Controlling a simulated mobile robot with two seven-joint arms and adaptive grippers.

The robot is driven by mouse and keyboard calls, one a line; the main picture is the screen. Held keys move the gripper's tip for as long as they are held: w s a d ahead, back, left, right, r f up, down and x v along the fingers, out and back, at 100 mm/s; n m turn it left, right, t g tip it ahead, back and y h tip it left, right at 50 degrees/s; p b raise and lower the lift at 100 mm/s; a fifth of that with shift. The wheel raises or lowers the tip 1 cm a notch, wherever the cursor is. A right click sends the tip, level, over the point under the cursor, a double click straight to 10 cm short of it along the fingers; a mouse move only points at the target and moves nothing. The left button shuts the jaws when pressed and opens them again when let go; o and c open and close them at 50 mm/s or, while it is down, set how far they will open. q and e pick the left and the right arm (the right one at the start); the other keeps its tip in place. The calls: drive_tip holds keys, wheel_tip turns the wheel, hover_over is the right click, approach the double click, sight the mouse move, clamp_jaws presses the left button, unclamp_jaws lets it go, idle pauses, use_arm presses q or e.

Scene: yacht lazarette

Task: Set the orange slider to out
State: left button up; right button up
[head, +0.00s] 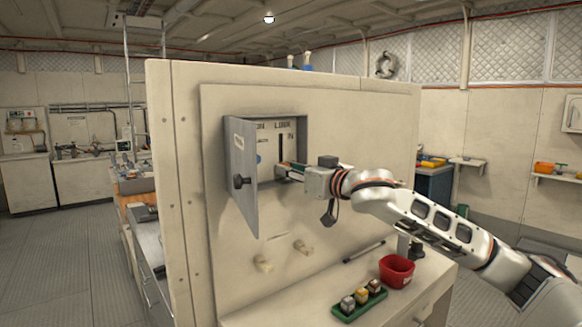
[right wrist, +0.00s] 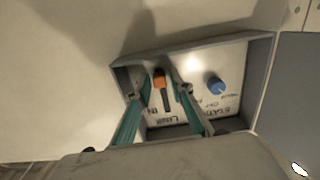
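The orange slider (right wrist: 159,77) sits in a dark vertical slot on the white panel (right wrist: 195,105) inside an open wall box. In the right wrist view it is at the top end of the slot, with upside-down lettering below. My right gripper (right wrist: 162,80) has its two green fingers spread, one on each side of the slider, with small gaps seeming to show. In the head view my right gripper (head: 284,169) reaches into the box, and its fingers hide the slider. My left gripper is not in view.
The box door (head: 241,190) stands open at the left. A blue knob (right wrist: 216,85) is beside the slider. Below, a counter holds a red container (head: 396,271) and a green tray (head: 346,315) with several small blocks. The floor at the left is clear.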

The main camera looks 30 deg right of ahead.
drive_tip(key=shift+d+r, duration=0.1)
drive_tip(key=s, duration=1.2)
drive_tip(key=shift+d, duration=0.4)
idle(0.5)
